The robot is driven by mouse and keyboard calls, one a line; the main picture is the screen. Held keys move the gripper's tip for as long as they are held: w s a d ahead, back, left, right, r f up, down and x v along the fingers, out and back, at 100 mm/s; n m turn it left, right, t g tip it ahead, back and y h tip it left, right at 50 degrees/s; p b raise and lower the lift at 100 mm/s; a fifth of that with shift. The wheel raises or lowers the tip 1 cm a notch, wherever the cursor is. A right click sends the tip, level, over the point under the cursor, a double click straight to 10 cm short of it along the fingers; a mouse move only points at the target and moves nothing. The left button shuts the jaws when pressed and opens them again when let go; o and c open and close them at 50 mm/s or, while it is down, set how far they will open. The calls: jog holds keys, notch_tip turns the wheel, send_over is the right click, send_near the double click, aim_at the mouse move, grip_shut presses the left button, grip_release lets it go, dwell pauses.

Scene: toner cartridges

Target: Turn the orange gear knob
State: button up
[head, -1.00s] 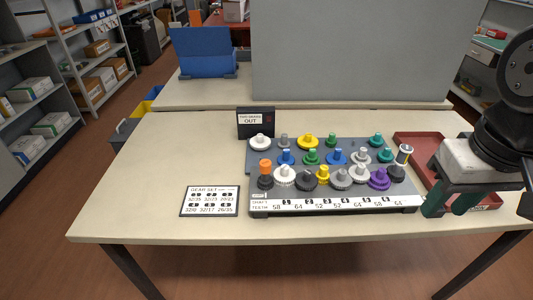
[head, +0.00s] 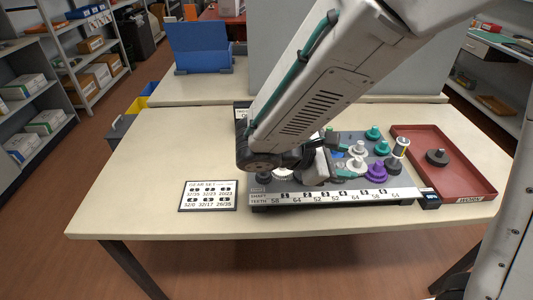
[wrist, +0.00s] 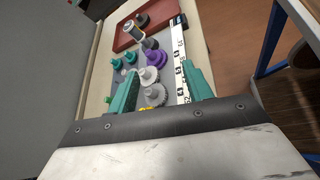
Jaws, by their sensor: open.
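The orange gear knob is hidden from the head view by my arm, which crosses over the left part of the gear board (head: 262,206). Between and beyond the fingers are a grey gear (wrist: 155,94), a white gear (wrist: 148,74) and a purple gear (wrist: 156,58).
A red tray (head: 480,182) at the right of the table holds a dark gear (head: 437,156). A printed gear-set card (head: 208,196) lies left of the board. A blue stand (head: 200,48) and a grey panel are behind. The table's left side is clear.

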jog(key=w+a+f+n+t, duration=0.1)
jog(key=a+f+n+t, duration=0.2)
jog(key=a+n, duration=0.1)
jog(key=w+a+f+n+t+y, duration=0.1)
jog(key=a+f+n+t, duration=0.2)
jog(key=a, duration=0.4)
jog(key=w+a+f+n+t, duration=0.1)
jog(key=a+f+n+t, duration=0.2)
jog(key=a+n+t, duration=0.1)
jog(key=shift+w+a+f+n+y, duration=0.15)
jog(key=shift+w+a+y, duration=0.05)
jog(key=shift+a, duration=0.15)
jog(key=shift+w+a+f+n+y, duration=0.1)
jog(key=shift+w+a+n+y, duration=0.1)
jog(key=shift+a, duration=0.1)
jog(key=shift+w+a+r+n+t+y, duration=0.3)
jog(key=shift+w+a+r+n+t, duration=0.1)
jog(key=shift+w+a+t, duration=0.15)
jog(key=shift+w+a+r+n+t+y, duration=0.25)
jog(key=shift+w+a+n+t+y, duration=0.15)
jog(key=shift+a, duration=0.2)
jog(key=shift+w+a+r+t, duration=0.1)
jog(key=shift+w+a+t, duration=0.05)
jog(key=shift+w+t, duration=0.1)
jog(key=x, duration=0.7)
jog(key=shift+w, duration=0.2)
jog(key=c, duration=1)
jog(key=shift+o, duration=0.2)
jog(key=shift+n, duration=0.45)
